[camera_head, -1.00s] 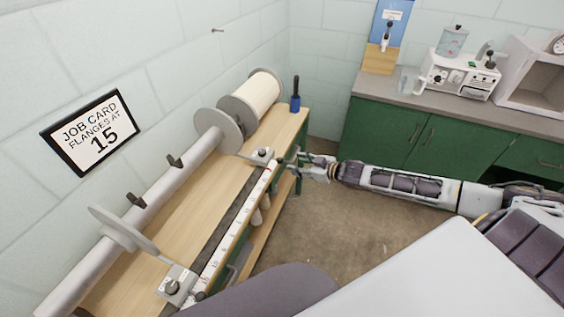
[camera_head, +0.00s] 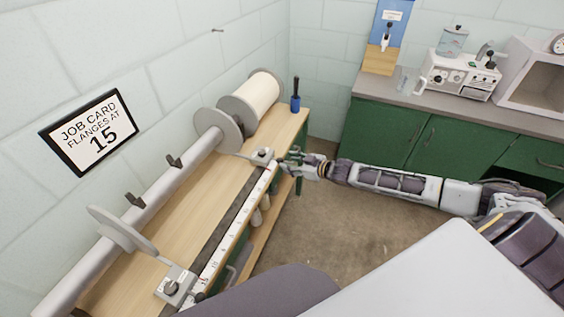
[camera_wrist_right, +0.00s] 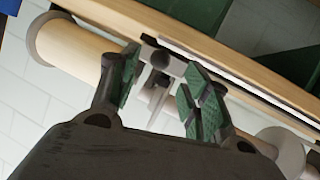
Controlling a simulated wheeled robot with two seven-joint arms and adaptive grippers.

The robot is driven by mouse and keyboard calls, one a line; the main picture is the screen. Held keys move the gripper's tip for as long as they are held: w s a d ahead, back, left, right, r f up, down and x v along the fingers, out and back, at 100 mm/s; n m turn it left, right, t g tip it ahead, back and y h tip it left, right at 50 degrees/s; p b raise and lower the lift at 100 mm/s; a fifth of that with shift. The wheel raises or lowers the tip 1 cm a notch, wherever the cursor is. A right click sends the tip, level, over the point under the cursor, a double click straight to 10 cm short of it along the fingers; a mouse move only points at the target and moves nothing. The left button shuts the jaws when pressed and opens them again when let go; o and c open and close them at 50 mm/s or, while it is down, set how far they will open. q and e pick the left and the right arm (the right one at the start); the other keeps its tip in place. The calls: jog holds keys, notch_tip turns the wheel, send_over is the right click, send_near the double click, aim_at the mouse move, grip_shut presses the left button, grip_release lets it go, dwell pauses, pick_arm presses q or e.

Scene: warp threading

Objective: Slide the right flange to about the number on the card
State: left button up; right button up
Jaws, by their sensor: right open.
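The job card (camera_head: 90,131) on the wall reads "FLANGES AT 15". The right flange (camera_head: 217,128) is a grey disc around the long roller, joined by a thin arm to a grey slider block with a dark knob (camera_head: 262,156). The block sits at the far end of the white number scale (camera_head: 232,230). My right gripper (camera_head: 287,159) is open, just to the right of the block. In the right wrist view my open fingers (camera_wrist_right: 162,90) stand on either side of a grey slider part (camera_wrist_right: 168,67); contact cannot be told. My left gripper is out of view.
The left flange (camera_head: 118,231) and its slider block (camera_head: 174,286) are at the near end. A cream yarn spool (camera_head: 257,92) and blue-handled tool (camera_head: 295,96) are at the far end. Green cabinets (camera_head: 385,133) stand beyond open floor.

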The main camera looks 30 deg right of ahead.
aim_at(282, 161)
jog(key=shift+w+a+f, duration=0.2)
jog(key=shift+w+a, duration=0.05)
jog(key=shift+w, duration=0.3)
jog(key=shift+w+a+f, duration=0.15)
jog(key=shift+w, duration=0.15)
jog(key=shift+w+a+f, duration=0.25)
jog(key=shift+w+a, duration=0.05)
jog(key=shift+w, duration=0.25)
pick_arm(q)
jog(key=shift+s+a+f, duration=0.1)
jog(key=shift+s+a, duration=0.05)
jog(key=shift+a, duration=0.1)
pick_arm(e)
jog(key=shift+x, duration=0.85)
